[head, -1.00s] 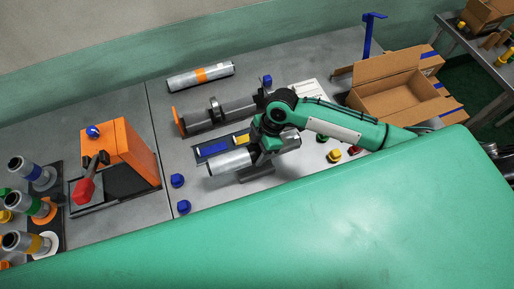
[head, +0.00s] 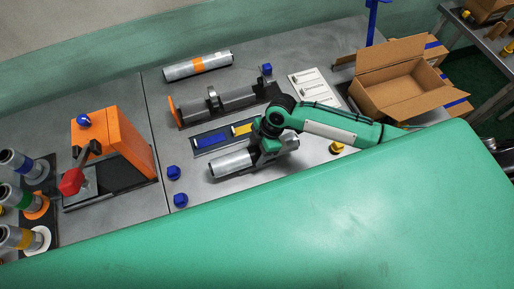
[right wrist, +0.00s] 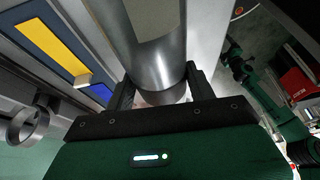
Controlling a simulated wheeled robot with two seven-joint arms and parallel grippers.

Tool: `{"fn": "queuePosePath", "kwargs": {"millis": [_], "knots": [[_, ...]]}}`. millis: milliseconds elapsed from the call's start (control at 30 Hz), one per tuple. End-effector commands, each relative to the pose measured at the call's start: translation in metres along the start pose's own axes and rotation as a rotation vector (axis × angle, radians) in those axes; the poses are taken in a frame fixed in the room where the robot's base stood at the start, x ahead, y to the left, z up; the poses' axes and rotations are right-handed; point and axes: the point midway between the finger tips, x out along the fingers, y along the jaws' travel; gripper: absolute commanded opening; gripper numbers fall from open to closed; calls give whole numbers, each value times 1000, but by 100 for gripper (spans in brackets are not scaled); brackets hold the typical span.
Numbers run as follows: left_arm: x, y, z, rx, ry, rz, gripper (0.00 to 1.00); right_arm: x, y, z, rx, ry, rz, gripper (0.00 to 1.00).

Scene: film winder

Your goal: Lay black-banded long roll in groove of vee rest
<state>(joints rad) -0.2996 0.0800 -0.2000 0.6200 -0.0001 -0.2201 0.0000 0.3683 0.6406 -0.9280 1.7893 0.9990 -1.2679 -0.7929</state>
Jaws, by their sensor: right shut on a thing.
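A long silver roll (head: 232,162) is held by my right gripper (head: 270,146) around its middle. It lies slanted at the front of the bench, its left end bare. In the right wrist view the roll (right wrist: 158,62) runs between the two fingers of the gripper (right wrist: 158,98). No black band shows clearly; the jaws may cover it. A dark base that may be the vee rest shows only as a thin edge below the roll, which hides most of it. I cannot tell whether the roll touches the groove. My left gripper is not in view.
Behind the roll lies a dark tray with blue and yellow blocks (head: 211,140), then a dark cradle with an orange end plate (head: 174,110). An orange-banded roll (head: 181,72) lies at the back. An orange machine (head: 128,142) stands left, an open carton (head: 405,92) right.

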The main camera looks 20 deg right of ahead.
Motion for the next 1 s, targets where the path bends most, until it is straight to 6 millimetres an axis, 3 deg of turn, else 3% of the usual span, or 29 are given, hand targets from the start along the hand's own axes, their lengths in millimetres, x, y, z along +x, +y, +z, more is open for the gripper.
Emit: {"fn": "queuePosePath", "kwargs": {"millis": [1000], "knots": [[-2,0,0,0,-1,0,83,3,1,1,0,2,2,16]]}}
